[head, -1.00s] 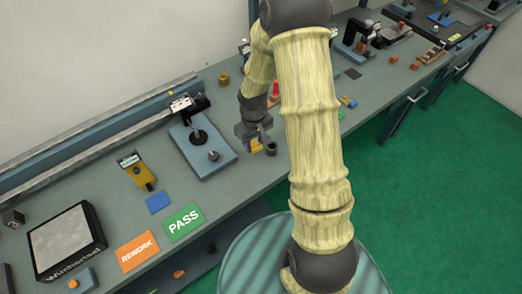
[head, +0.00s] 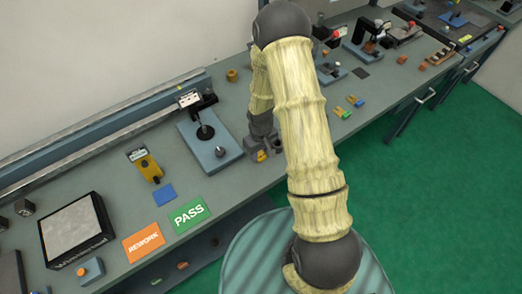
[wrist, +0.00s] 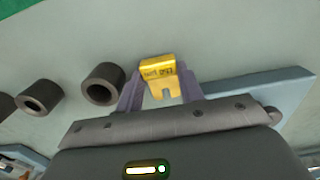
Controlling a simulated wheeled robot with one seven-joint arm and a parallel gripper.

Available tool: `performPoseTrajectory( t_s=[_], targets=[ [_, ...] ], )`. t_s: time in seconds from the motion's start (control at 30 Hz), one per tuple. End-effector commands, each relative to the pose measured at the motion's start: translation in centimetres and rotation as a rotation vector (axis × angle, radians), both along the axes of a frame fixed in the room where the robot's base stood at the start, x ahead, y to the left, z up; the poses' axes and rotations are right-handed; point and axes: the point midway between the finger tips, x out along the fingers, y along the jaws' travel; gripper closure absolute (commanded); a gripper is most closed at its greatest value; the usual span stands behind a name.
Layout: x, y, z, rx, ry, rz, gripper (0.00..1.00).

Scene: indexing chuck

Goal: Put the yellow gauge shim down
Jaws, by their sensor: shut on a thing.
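The yellow gauge shim (wrist: 157,74) is a small yellow block with a slot and dark lettering. In the wrist view it sits between the two fingers of my gripper (wrist: 158,92), which is shut on it. In the head view the shim (head: 261,156) shows as a small yellow patch low beside the blue-grey fixture plate. I cannot tell whether the shim touches the bench.
Dark hollow cylinders (wrist: 103,84) stand just left of the shim in the wrist view. The fixture plate (head: 213,145) with a black post is close by. A green PASS card (head: 189,214), an orange REWORK card (head: 143,242) and a blue pad (head: 164,195) lie further left.

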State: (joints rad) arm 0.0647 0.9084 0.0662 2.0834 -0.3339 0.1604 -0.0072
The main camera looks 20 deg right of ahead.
Motion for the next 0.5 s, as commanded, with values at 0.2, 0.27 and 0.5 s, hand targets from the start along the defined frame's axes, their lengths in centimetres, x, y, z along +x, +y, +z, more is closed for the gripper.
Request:
performPoseTrajectory(
  t_s=[0.2, 0.27, 0.5],
  targets=[
    [0.03, -0.04, -0.08, 0.000, -0.001, -0.001, 0.89],
    [0.03, -0.03, -0.13, 0.000, -0.001, -0.001, 0.89],
    [0.03, 0.04, -0.35, 0.000, -0.001, 0.001, 0.54]
  ],
)
